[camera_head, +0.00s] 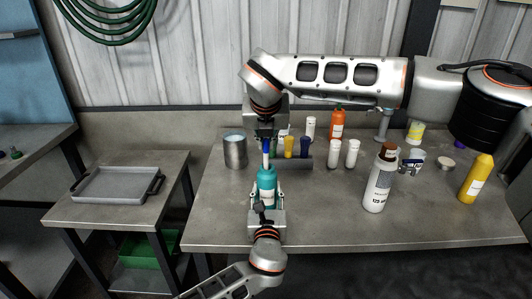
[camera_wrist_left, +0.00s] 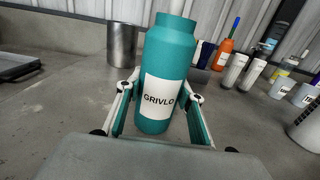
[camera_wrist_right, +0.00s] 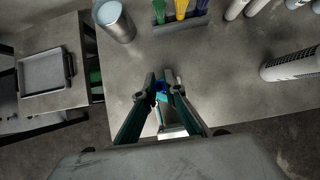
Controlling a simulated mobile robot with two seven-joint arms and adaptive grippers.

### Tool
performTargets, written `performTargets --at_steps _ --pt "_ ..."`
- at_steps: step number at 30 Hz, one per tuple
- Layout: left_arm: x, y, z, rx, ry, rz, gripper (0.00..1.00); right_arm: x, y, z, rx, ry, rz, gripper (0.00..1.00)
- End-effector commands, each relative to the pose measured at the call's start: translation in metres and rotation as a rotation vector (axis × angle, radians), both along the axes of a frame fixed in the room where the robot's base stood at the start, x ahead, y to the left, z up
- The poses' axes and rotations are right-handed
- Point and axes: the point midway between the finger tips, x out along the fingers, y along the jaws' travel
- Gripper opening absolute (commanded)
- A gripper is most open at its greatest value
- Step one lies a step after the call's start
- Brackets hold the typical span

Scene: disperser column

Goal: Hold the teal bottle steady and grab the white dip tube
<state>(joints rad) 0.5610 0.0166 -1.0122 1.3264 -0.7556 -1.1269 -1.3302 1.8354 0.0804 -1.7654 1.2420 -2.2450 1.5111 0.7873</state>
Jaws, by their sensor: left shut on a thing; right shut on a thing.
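The teal bottle (camera_head: 266,186) stands upright near the front edge of the workbench. My left gripper (camera_head: 266,196) is shut around its body from the front; the left wrist view shows the labelled bottle (camera_wrist_left: 167,60) between both fingers. The white dip tube (camera_head: 266,161) shows upright above the bottle mouth, with a blue part (camera_head: 266,146) at its top. My right gripper (camera_head: 267,138) comes down from above and is shut on this blue top; the right wrist view shows the blue part (camera_wrist_right: 161,87) between the fingertips. How far the tube sits inside the bottle is hidden.
A metal beaker (camera_head: 235,152) stands to the left on the workbench (camera_head: 310,220). A large white bottle (camera_head: 379,185) stands right. A tray (camera_head: 117,186) rests on the side table.

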Motion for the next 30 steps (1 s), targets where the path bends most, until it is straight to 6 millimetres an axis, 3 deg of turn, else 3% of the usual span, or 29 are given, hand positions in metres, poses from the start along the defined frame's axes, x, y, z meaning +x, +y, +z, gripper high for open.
performTargets --at_steps 15,20,28,29,30 --pt "0.0 0.001 -0.001 0.0 0.002 0.001 0.13 0.001 0.0 0.087 0.001 -0.005 0.0 0.0" --pt "0.0 0.0 -0.001 0.0 0.002 0.001 0.13 0.0 0.0 0.098 0.001 -0.004 0.0 0.0" --pt "0.0 0.0 -0.001 0.0 0.002 0.001 0.13 0.0 0.0 0.098 0.001 -0.002 0.001 0.0" --pt "0.0 0.0 -0.001 0.0 0.002 0.001 0.45 0.0 0.0 0.098 0.001 -0.002 0.001 0.0" --pt "0.0 0.0 -0.001 0.0 0.002 0.001 0.55 0.0 0.0 0.098 0.001 -0.002 0.001 0.0"
